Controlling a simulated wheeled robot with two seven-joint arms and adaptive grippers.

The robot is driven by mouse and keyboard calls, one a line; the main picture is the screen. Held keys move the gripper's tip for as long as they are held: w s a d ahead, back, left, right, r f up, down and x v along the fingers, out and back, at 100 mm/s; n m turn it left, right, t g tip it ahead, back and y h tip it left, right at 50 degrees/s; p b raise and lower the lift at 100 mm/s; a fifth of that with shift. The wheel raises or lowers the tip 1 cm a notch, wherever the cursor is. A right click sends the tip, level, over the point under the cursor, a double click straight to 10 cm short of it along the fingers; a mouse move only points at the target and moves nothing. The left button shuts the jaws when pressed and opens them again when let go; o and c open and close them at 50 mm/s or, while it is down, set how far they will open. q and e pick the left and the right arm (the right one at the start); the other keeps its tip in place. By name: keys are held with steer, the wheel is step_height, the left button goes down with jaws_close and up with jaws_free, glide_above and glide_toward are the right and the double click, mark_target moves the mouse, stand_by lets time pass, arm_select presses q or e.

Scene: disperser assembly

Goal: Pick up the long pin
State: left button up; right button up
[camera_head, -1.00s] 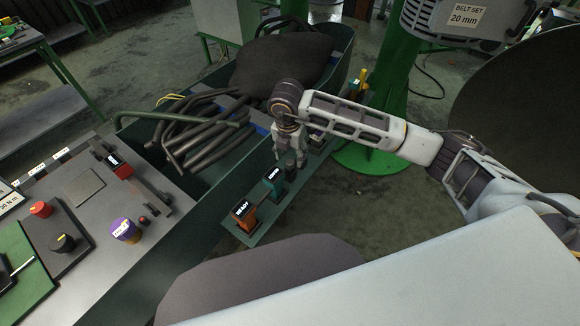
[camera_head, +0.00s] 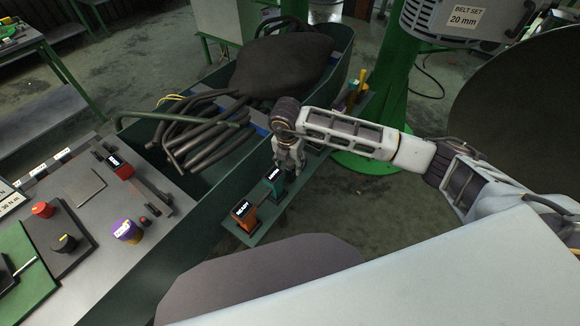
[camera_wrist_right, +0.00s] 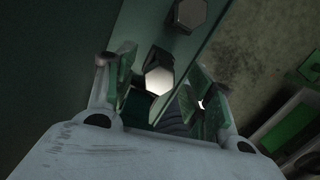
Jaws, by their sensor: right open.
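My right gripper (camera_head: 290,164) points down over the narrow green shelf (camera_head: 264,226) on the side of the bin. In the right wrist view the open gripper (camera_wrist_right: 157,82) has a finger on each side of a bright hexagonal head (camera_wrist_right: 159,80). A second, darker hexagonal head (camera_wrist_right: 190,13) stands beyond it on the shelf. I cannot tell whether either head belongs to the long pin; what is below them is hidden. No contact with the fingers is clear. My left gripper is not in view.
A teal holder (camera_head: 274,181) and an orange holder (camera_head: 243,213) stand on the shelf on the near side of the gripper. The green bin (camera_head: 212,205) holds dark hoses (camera_head: 195,125) and a dark sack (camera_head: 283,65). A green column (camera_head: 393,75) rises behind my arm.

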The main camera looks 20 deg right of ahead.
steer(key=shift+f, duration=0.95)
steer(key=shift+w+f, duration=0.1)
steer(key=shift+f, duration=0.25)
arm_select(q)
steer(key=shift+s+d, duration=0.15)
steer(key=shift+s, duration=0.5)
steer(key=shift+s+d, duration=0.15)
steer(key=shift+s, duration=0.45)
